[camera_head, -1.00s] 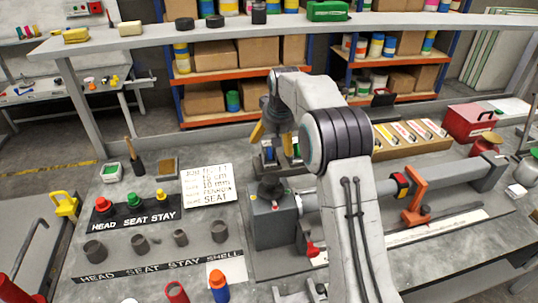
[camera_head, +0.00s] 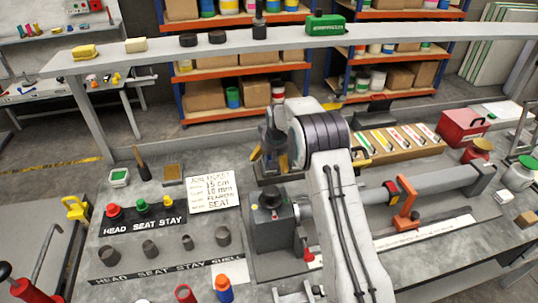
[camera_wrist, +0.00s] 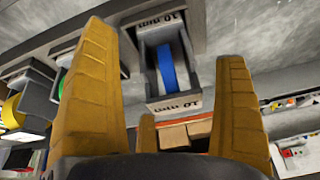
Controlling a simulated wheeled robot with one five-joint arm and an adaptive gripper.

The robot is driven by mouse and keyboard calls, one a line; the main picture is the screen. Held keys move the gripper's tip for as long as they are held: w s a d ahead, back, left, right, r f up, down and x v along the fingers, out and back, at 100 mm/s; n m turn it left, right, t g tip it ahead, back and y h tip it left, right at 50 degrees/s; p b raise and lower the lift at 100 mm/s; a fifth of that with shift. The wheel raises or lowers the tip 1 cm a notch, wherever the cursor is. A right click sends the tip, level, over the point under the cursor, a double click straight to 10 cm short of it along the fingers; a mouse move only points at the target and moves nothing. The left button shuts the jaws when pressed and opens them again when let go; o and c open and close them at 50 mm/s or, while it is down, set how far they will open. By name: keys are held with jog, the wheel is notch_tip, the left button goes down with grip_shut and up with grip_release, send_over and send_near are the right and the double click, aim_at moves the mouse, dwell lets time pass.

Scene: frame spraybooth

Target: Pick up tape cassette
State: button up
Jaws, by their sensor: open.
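In the wrist view, a grey cassette (camera_wrist: 148,57) marked "10 mm" holds a blue tape roll (camera_wrist: 166,68). It lies between the two yellow fingers of my gripper (camera_wrist: 166,50), which are spread wide apart. I see no contact between fingers and cassette. A grey holder with a green roll (camera_wrist: 62,85) shows left of the left finger, partly hidden by it. A holder with a yellow roll (camera_wrist: 14,110) is farther left. In the head view, one yellow finger of my gripper (camera_head: 256,153) shows at the back of the bench; my arm hides most of the cassettes there.
A written job card (camera_head: 213,192) lies left of my arm. A grey clamp block (camera_head: 272,218) with a long tube (camera_head: 440,181) stands close by. A wooden tray (camera_head: 398,143) of coloured packets is behind at right. A raised shelf (camera_head: 230,47) runs across the back.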

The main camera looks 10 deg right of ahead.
jog(key=shift+w+f, duration=0.1)
jog(key=shift+f, duration=0.1)
jog(key=shift+c, duration=0.4)
jog(key=c, duration=1.3)
jog(key=shift+o, duration=0.2)
